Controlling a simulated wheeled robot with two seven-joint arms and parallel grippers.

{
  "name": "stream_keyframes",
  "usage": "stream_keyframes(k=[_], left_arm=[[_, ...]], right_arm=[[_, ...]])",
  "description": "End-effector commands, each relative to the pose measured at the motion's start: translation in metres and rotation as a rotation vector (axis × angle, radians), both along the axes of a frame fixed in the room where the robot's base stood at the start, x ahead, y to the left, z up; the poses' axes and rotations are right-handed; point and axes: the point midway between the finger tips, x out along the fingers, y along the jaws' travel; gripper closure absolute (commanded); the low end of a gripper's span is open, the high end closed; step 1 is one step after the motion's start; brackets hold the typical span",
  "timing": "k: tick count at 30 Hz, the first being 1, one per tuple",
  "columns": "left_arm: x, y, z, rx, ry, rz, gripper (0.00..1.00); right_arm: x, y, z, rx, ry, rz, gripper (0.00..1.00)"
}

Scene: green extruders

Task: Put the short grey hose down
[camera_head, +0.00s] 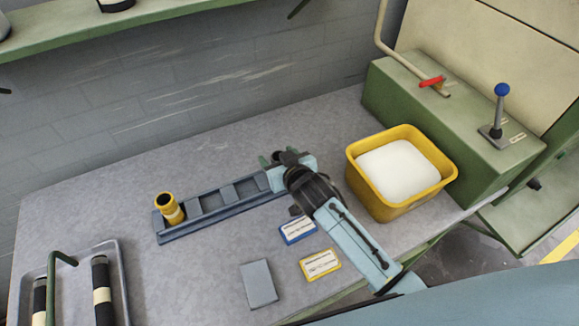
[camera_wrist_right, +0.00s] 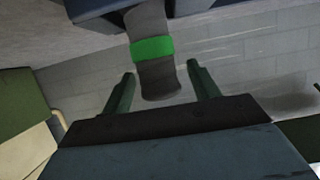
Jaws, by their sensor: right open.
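The short grey hose (camera_wrist_right: 158,78) with a bright green band shows in the right wrist view. One end is at a dark blue block, likely the rack, and the other reaches between my right gripper's (camera_wrist_right: 163,88) fingers. The fingers are apart, with a gap on each side of the hose. In the head view my right gripper (camera_head: 279,158) is at the right end of the blue-grey rack (camera_head: 205,229). My wrist and gripper hide most of the hose there. My left gripper is not in view.
A yellow hose piece (camera_head: 170,209) stands at the rack's left end. A yellow bin (camera_head: 393,207) with white contents is right of my arm. Labelled cards (camera_head: 320,264) and a grey block (camera_head: 259,284) lie in front. A metal tray (camera_head: 122,276) holds striped hoses at left.

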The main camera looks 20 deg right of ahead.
Motion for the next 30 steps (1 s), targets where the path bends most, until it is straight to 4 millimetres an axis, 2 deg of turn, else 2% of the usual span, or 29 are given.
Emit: stream_keyframes(k=[9,15,21,30], left_arm=[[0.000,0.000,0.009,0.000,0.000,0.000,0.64],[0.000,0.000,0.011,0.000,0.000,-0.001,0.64],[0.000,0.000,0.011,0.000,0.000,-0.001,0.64],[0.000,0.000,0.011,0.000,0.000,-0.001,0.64]], right_arm=[[-0.057,-0.011,0.023,0.001,0.002,0.000,0.40],[-0.084,-0.017,0.035,0.000,0.001,0.000,0.40],[-0.095,-0.019,0.041,-0.001,-0.001,-0.001,0.40],[-0.096,-0.019,0.041,-0.001,0.000,-0.001,0.40]])
